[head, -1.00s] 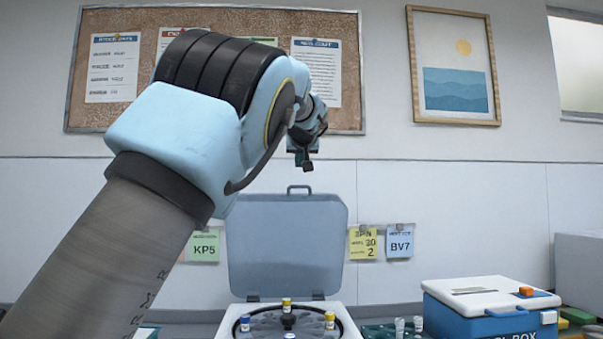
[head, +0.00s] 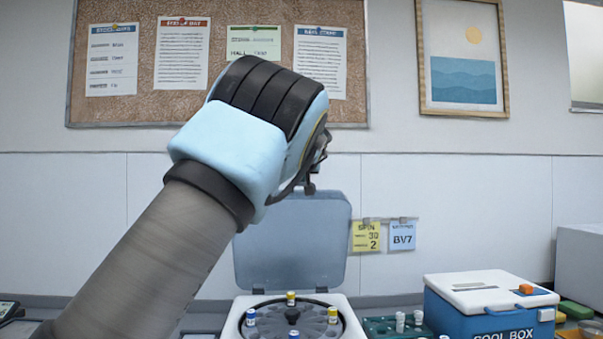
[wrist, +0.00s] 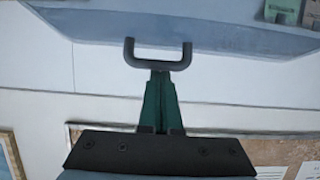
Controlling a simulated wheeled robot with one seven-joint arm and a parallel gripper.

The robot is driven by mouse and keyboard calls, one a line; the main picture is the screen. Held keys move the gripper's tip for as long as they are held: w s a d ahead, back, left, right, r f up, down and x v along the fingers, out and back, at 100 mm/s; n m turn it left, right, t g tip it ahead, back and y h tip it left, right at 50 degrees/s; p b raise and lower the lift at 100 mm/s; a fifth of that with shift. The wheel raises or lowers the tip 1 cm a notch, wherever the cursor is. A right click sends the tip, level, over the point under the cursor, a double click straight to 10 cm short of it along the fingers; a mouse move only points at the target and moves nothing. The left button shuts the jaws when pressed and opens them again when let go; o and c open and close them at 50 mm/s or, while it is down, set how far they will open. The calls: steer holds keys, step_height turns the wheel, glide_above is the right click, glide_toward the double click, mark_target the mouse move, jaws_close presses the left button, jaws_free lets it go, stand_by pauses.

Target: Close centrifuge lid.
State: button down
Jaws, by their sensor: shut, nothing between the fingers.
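The centrifuge (head: 240,326) stands on the bench in the head view, with its rotor and several capped tubes showing. Its grey-blue lid (head: 290,255) is open and stands upright behind the rotor. My gripper (head: 309,188) is at the lid's top edge, and the arm hides the lid handle there. In the wrist view, the dark U-shaped handle (wrist: 158,65) on the lid's edge (wrist: 200,45) is right at the tips of my shut, empty fingers (wrist: 160,76). I cannot tell whether they touch it.
A green tube rack (head: 383,328) and a blue cool box (head: 490,308) stand to the right of the centrifuge. Note cards (head: 366,237) hang on the wall beside the lid. A cork board (head: 140,110) is on the wall behind my arm.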

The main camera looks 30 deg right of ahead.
steer(key=shift+s+a+f, duration=0.15)
steer(key=shift+f, duration=0.05)
stand_by(0.4)
